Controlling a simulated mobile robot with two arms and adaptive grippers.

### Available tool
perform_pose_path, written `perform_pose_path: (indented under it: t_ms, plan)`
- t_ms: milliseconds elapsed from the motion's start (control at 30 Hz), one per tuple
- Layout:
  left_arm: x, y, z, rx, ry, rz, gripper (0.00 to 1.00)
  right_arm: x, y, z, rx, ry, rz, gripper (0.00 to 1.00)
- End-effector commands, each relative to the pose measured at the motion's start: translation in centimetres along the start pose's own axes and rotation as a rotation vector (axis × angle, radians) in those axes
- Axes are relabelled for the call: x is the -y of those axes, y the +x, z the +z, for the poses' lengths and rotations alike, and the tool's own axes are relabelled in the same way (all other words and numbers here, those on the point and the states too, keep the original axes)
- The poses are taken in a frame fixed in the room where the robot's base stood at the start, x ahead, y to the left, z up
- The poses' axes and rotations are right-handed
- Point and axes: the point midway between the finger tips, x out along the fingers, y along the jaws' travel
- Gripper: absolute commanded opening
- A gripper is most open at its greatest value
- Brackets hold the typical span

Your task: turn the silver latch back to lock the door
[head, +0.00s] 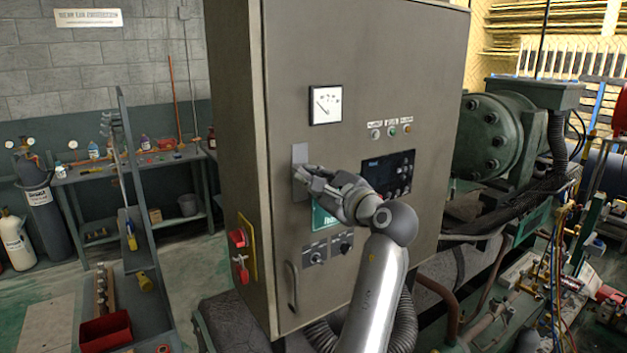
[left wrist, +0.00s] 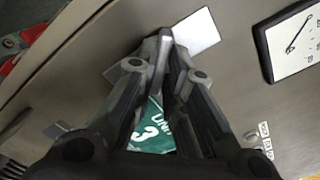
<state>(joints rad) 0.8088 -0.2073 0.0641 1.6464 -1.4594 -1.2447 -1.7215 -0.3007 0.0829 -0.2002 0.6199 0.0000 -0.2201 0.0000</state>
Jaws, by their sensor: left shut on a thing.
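The grey cabinet door (head: 340,60) faces me and looks flush with its frame. The silver latch plate (head: 299,158) is on the door's left part, below a dial gauge; it also shows in the left wrist view (left wrist: 198,32). My left gripper (head: 303,180) is at the plate, with its fingers closed on the silver latch (left wrist: 165,45), a narrow upright piece between the fingertips. The fingers hide most of the latch in the head view, so its exact angle is hard to tell. My right gripper is not in view.
A green sign (head: 323,217) sits just below my left gripper. A red switch on a yellow plate (head: 240,250) juts from the cabinet's left side. A door handle (head: 292,287) and two black knobs are lower on the door. A dark display (head: 388,173) is to the right.

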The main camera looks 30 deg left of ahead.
Motion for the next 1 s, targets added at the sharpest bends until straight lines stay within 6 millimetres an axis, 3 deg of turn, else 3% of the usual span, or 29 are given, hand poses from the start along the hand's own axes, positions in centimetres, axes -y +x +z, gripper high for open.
perform_pose_path:
  t_ms: [267, 667, 1000]
  plan:
    - [-0.28, -0.02, -0.29, -0.005, 0.013, 0.007, 0.00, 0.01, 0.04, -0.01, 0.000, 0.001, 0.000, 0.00]
    - [-0.34, -0.01, -0.34, -0.006, 0.378, 0.007, 0.00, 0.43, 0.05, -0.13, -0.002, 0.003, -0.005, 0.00]
    - [-0.39, -0.02, -0.41, -0.008, 0.402, 0.008, 0.00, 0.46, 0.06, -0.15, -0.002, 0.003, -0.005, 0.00]
